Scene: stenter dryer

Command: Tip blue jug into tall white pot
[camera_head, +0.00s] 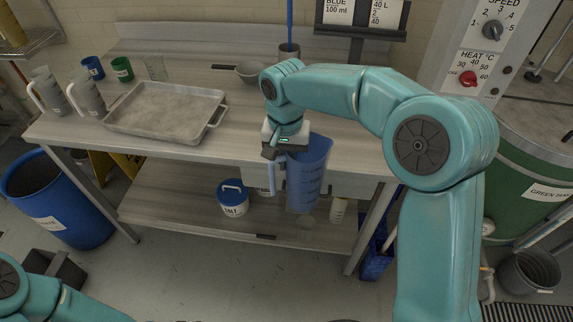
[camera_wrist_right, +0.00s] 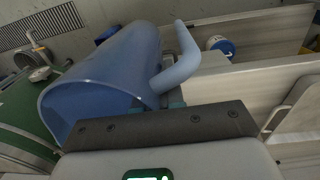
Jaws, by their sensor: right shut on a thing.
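The blue jug (camera_head: 308,172) hangs in front of the table's front edge, close to upright, with its handle on the left. My right gripper (camera_head: 284,148) is shut on it from above, near the top of the handle. In the right wrist view the jug (camera_wrist_right: 110,75) lies across the picture with its open mouth towards the lower left. Its handle (camera_wrist_right: 178,62) rises beside the right gripper (camera_wrist_right: 170,104), whose jaws hide the grip spot. The jug's contents cannot be seen. I cannot make out a tall white pot. My left gripper is out of view.
The table holds a shallow grey tray (camera_head: 115,122), clear jugs (camera_head: 48,92), a green cup (camera_head: 122,68), a bowl (camera_head: 250,72) and a grey pot (camera_head: 289,50) with a blue rod. A salt bucket (camera_head: 233,198) stands on the lower shelf. A dryer panel (camera_head: 475,65) stands right.

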